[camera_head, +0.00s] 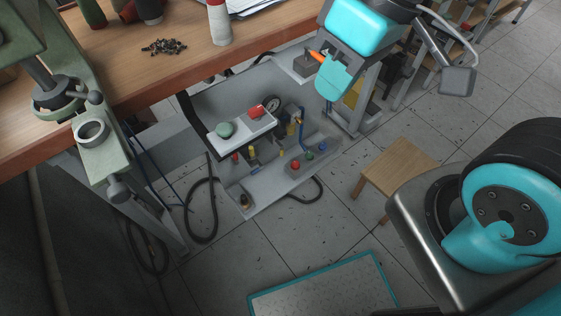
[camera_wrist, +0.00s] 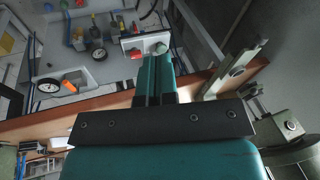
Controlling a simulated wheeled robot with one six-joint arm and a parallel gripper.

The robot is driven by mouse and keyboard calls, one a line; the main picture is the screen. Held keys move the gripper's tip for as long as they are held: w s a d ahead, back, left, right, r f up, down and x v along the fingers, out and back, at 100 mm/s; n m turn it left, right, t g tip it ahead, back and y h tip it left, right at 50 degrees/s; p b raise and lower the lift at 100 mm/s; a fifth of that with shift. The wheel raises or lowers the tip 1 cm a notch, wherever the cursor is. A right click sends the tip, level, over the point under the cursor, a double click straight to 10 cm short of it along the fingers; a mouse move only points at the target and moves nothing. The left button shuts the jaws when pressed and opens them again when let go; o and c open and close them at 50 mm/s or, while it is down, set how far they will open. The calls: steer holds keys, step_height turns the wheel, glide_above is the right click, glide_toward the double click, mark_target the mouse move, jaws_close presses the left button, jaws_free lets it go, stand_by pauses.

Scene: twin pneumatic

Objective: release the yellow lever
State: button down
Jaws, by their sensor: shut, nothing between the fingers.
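The white and grey pneumatic unit hangs under the bench, with small yellow parts (camera_head: 252,152) low on its panel. A yellow part (camera_wrist: 98,34) also shows at the upper left of the wrist view. I cannot tell which of these is the yellow lever, or its position. My gripper (camera_wrist: 158,56) is shut and empty, its two teal fingers together. In the wrist view its tips overlap the pale green knob of the white box; I cannot tell whether they touch. The yellow parts are clear of the fingers.
A white box (camera_head: 243,127) carries a red button (camera_head: 256,112) and a green knob (camera_head: 224,130). A gauge (camera_head: 271,104) stands behind. The wooden bench (camera_head: 120,80) overhangs the left. A stool (camera_head: 400,165) stands right. Black hoses (camera_head: 202,212) hang below.

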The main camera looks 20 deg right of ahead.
steer(key=w+d+f+m+t+h+b, duration=0.1)
steer(key=w+d+f+b, duration=0.3)
steer(key=f+b, duration=0.7)
steer(key=w+d+f+m+t+h+b, duration=0.1)
steer(key=w+d+f+m+h+b, duration=0.2)
steer(key=f+b, duration=0.8)
steer(key=w+d+f+t+b, duration=0.1)
steer(key=w+d+f+b, duration=0.35)
steer(key=f, duration=1.25)
steer(key=w+a+f+n+t, duration=0.3)
steer(key=w+a+f+n, duration=0.4)
steer(key=a+f, duration=0.3)
step_height(320, 180, down, 4)
steer(key=shift+w+a+r+t, duration=0.3)
steer(key=shift+w+t, duration=0.1)
steer(key=shift+w, duration=0.2)
steer(key=shift+f, duration=0.1)
steer(key=w+d+f+b, duration=0.2)
steer(key=w+f+b, duration=0.3)
steer(key=w+f, duration=0.3)
steer(key=shift+w+d, duration=0.2)
steer(key=shift+w, duration=0.35)
